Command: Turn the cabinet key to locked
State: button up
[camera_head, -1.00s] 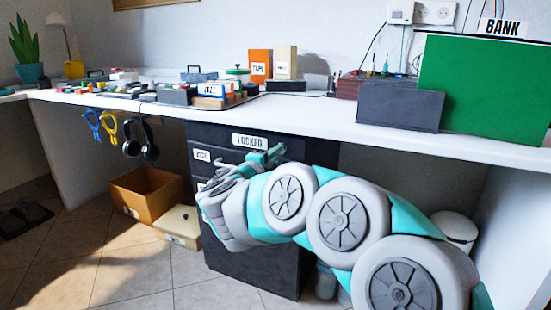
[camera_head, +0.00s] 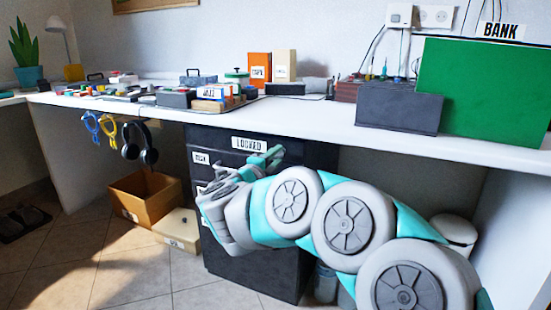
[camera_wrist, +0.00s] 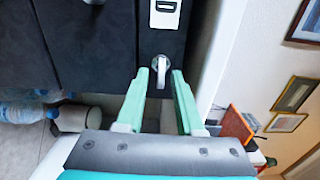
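The dark cabinet (camera_head: 255,270) stands under the white desk, with a white LOCKED label (camera_head: 249,144) near its top. In the wrist view, the silver key (camera_wrist: 161,70) sticks out of the cabinet's dark face (camera_wrist: 110,45), below a white label (camera_wrist: 165,12) in the picture. My gripper (camera_wrist: 160,74) is open. Its two green fingertips lie on either side of the key, with a gap to each. I cannot tell how deep the key sits between them. In the head view, my gripper (camera_head: 264,159) is at the cabinet's top front, just below the LOCKED label; the key is hidden there.
The white desk top (camera_head: 300,118) overhangs the cabinet closely. A cardboard box (camera_head: 145,197) and a cream box (camera_head: 178,230) stand on the floor at left. Headphones (camera_head: 149,150) hang from the desk edge. A white bin (camera_head: 455,230) is at right.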

jog(key=shift+p+v, duration=0.55)
jog(key=shift+v, duration=3.4)
jog(key=shift+r, duration=0.1)
